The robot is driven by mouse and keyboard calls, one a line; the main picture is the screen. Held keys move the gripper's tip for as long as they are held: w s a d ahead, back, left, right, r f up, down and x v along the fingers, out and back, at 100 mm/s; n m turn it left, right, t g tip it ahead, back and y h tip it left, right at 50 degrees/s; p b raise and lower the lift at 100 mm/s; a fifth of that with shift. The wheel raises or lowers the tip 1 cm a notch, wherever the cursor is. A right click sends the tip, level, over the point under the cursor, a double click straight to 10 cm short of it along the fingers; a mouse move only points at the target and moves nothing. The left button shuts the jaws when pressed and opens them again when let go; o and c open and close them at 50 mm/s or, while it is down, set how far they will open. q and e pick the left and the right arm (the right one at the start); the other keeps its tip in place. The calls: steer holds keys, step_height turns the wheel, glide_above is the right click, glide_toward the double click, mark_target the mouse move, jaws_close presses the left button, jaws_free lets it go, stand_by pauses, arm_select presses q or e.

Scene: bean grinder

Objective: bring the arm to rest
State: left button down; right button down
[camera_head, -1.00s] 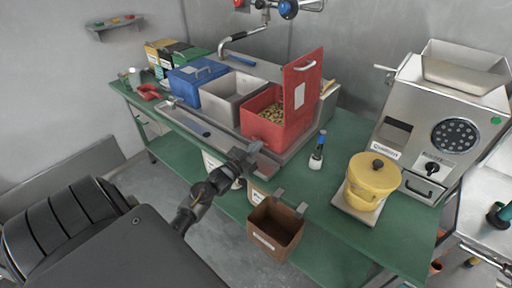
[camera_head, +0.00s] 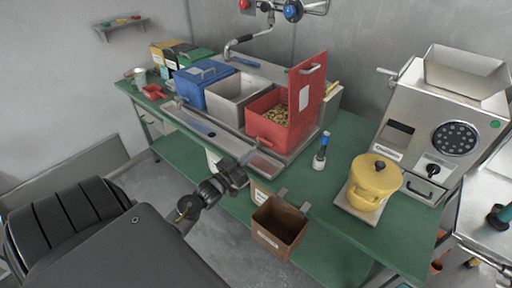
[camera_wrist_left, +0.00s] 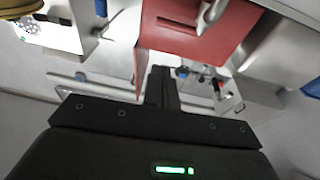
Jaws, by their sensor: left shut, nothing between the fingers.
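My left gripper (camera_head: 240,168) is shut and empty. In the head view it is held in front of the bench's near edge, left of the brown bin and short of the red box. In the left wrist view its closed fingers (camera_wrist_left: 162,88) point toward the red box's raised lid (camera_wrist_left: 195,35). My left arm (camera_head: 195,200) comes in from the lower left with its elbow bent. My right gripper is not in view.
A brown bin (camera_head: 278,228) hangs in front.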

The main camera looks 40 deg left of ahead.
arm_select(q)
steer(key=b+v, duration=0.1)
steer(key=v, duration=0.3)
steer(key=shift+s+f, duration=0.2)
steer(key=shift+s, duration=0.2)
